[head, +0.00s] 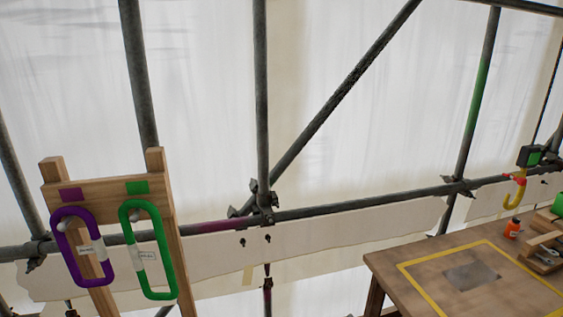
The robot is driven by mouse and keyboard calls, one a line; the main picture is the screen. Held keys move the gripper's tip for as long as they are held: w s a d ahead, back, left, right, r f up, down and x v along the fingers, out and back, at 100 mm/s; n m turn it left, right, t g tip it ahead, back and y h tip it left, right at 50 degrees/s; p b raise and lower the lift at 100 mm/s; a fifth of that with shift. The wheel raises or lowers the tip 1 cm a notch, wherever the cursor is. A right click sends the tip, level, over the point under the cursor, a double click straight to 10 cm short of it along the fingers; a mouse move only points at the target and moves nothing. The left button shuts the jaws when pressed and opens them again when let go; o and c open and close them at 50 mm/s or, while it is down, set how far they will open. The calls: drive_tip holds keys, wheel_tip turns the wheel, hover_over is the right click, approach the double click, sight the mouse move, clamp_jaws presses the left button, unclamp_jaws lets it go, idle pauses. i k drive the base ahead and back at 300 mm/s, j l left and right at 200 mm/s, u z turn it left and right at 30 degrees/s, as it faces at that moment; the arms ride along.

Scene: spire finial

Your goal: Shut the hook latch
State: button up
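A yellow hook (519,194) hangs at the far right, by the horizontal scaffold tube. A small red part (514,177) sits at its top left. The hook is too small here to tell whether its latch is open or shut. My gripper is not in view.
A wooden table (400,262) with a yellow-taped rectangle stands at lower right. An orange bottle (513,228) and wooden blocks are on it. A black box with a green face (531,156) is above the hook. A purple carabiner (62,243) and green carabiner (166,262) hang on a wooden rack (105,188).

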sight(522, 181)
drive_tip(key=z, duration=1.3)
